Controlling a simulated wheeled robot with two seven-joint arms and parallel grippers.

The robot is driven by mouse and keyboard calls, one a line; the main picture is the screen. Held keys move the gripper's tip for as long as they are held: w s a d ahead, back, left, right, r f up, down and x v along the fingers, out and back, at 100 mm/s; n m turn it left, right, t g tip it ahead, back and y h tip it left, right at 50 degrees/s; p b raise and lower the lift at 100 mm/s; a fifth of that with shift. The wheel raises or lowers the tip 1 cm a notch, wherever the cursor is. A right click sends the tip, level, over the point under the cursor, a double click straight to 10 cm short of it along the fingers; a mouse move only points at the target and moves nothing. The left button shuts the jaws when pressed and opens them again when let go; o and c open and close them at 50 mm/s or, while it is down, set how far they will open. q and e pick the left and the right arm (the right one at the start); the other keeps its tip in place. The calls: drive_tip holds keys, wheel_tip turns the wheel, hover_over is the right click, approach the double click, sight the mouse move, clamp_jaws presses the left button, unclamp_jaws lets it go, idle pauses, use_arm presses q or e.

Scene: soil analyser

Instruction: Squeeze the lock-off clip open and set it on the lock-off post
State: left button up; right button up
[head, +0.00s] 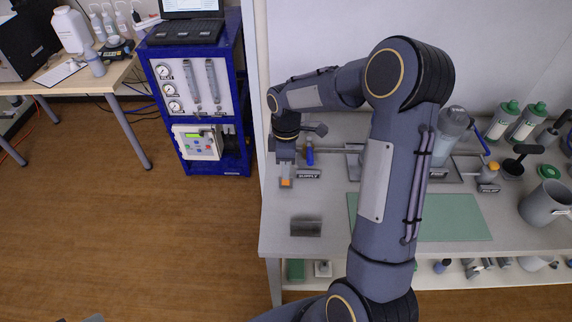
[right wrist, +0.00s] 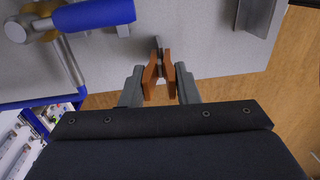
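The orange lock-off clip (right wrist: 150,82) is between the two grey fingers of my right gripper (right wrist: 160,88) in the right wrist view. Its two orange sides stand in a narrow V, with a finger against the outside of each. A small dark grey piece (right wrist: 158,48) shows at the far end of the clip; I cannot tell whether it is part of the clip or the post. In the head view my right gripper (head: 286,176) points down over the bench's left end, with the orange clip (head: 286,183) at its tip. My left gripper is not in view.
A blue valve handle (head: 309,154) on a pipe stands close beside the gripper, behind the SUPPLY label (head: 308,174). A grey bracket (head: 305,227) sits nearer the bench front. A green mat (head: 455,218) lies to the right, partly behind my arm. The bench's left edge is close.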

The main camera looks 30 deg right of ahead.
drive_tip(key=o, duration=0.6)
drive_tip(key=r, duration=0.7)
drive_tip(key=shift+w+d+r+b, duration=0.2)
drive_tip(key=shift+w+r+b, duration=0.05)
drive_tip(key=shift+w+b, duration=0.1)
drive_tip(key=shift+s+r, duration=0.2)
drive_tip(key=shift+r, duration=0.2)
drive_tip(key=s+a+r+m+t+y, duration=0.1)
drive_tip(key=s+a+r+m+t, duration=0.15)
drive_tip(key=s+r+m, duration=0.55)
drive_tip(key=s+a+f+m+t, duration=0.1)
drive_tip(key=s+a, duration=0.1)
drive_tip(key=s, duration=0.3)
drive_tip(key=s+a+f+m+t+y, duration=0.1)
drive_tip(key=s+m+t, duration=0.1)
drive_tip(key=s, duration=0.3)
drive_tip(key=s+a+f+m+t+y, duration=0.1)
drive_tip(key=s+a+m, duration=0.1)
drive_tip(key=s, duration=0.3)
drive_tip(key=shift+a+f, duration=0.35)
